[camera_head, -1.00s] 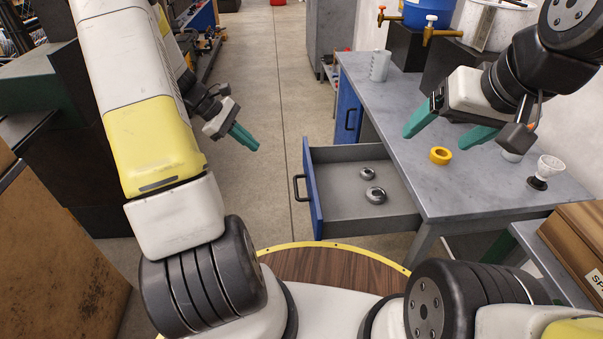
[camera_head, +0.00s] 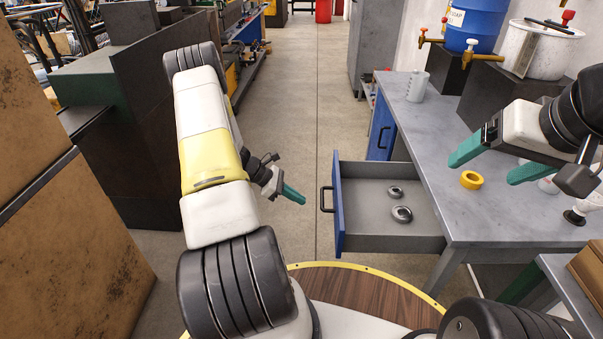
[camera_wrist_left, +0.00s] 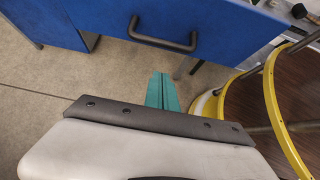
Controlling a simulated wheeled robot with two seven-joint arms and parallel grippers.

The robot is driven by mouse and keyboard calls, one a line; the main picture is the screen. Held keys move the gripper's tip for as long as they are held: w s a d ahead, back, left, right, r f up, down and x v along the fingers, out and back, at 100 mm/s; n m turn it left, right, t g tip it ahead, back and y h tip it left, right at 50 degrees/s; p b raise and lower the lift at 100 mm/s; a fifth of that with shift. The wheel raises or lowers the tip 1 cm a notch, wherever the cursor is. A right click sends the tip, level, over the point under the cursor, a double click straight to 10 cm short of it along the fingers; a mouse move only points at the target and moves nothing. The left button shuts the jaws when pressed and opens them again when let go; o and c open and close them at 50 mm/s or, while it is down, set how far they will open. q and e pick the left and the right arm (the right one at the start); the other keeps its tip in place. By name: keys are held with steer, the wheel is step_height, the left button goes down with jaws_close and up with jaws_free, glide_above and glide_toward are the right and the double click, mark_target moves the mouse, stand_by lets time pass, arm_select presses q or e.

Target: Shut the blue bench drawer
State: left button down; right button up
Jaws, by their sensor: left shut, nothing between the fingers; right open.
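The blue bench drawer (camera_head: 338,212) stands pulled out of the grey workbench (camera_head: 440,150), with two round metal pieces (camera_head: 401,213) lying inside it. Its dark handle (camera_head: 325,199) is on the blue front, facing left; it also shows in the left wrist view (camera_wrist_left: 160,42). My left gripper (camera_head: 296,196) is shut and empty, just left of the handle with a small gap. In the left wrist view its green fingers (camera_wrist_left: 162,92) are together, apart from the blue front. My right gripper (camera_head: 490,162) is open above the bench top.
A yellow tape roll (camera_head: 471,180), a grey cup (camera_head: 417,87) and a blue barrel (camera_head: 475,22) are on or above the bench. A second blue front (camera_head: 381,128) is farther along the bench. The floor aisle (camera_head: 305,100) left of the drawer is clear.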

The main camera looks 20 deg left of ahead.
arm_select(q)
steer(key=shift+w+d+r, duration=0.1)
steer(key=shift+w+d, duration=0.1)
steer(key=shift+d, duration=0.5)
steer(key=shift+w+d+r, duration=0.1)
steer(key=shift+w+d, duration=0.15)
steer(key=shift+d, duration=0.45)
steer(key=shift+w+d, duration=0.2)
steer(key=shift+d, duration=0.5)
steer(key=shift+d, duration=0.1)
steer(key=w+d, duration=0.2)
steer(key=d, duration=0.8)
steer(key=w+d, duration=0.3)
steer(key=d, duration=0.6)
steer(key=w+d, duration=0.3)
steer(key=d, duration=0.7)
steer(key=shift+w+d, duration=0.2)
steer(key=shift+d, duration=0.1)
steer(key=shift+w+d+r, duration=0.1)
steer(key=shift+d, duration=0.25)
steer(key=shift+d+r, duration=0.1)
steer(key=shift+d, duration=0.05)
